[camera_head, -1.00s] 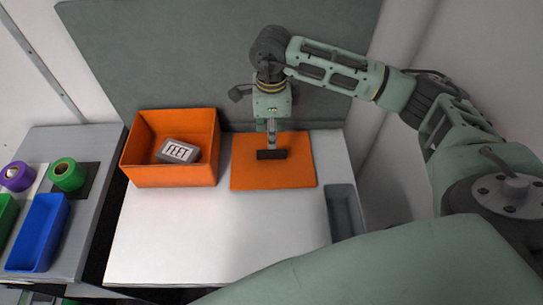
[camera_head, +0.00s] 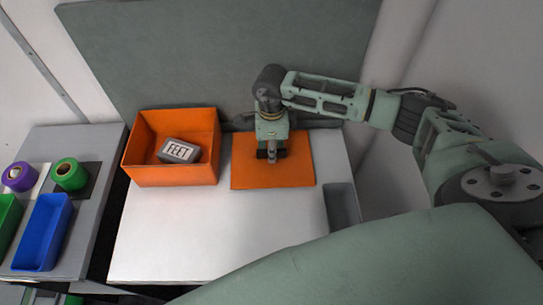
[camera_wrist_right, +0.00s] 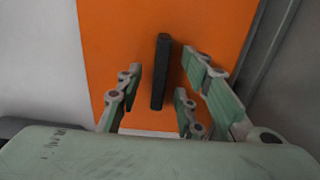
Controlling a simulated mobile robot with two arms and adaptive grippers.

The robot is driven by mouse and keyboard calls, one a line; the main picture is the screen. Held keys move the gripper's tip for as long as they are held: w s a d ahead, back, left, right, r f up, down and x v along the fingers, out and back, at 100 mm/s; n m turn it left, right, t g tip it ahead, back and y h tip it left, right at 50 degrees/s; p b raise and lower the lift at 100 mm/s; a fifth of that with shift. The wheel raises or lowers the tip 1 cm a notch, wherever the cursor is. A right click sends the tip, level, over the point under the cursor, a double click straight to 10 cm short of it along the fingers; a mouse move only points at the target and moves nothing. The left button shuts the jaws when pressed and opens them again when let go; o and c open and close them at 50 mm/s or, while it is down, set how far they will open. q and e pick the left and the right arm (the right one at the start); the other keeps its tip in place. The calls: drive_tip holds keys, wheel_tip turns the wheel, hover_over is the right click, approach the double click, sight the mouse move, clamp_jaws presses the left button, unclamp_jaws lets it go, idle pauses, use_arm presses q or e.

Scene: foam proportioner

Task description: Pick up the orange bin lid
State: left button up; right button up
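The orange bin lid (camera_head: 245,174) lies flat on the white table, to the right of the orange bin (camera_head: 182,178). It has a dark bar-shaped handle, which shows upright in the right wrist view (camera_wrist_right: 160,72). My right gripper (camera_head: 271,156) is above the lid, low over the handle and partly hiding it. In the right wrist view its fingers (camera_wrist_right: 160,95) are open, with the handle between them and gaps on both sides. My left gripper is not in view.
The orange bin holds a grey block (camera_head: 178,151) marked FEET. A grey tray (camera_head: 342,206) is right of the lid. A side table at left carries a blue bin (camera_head: 42,232), a green roll (camera_head: 70,174) and a purple roll (camera_head: 19,176). The white table's front is clear.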

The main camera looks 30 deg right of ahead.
drive_tip(key=shift+c, duration=0.6)
clamp_jaws()
drive_tip(key=shift+r, duration=0.1)
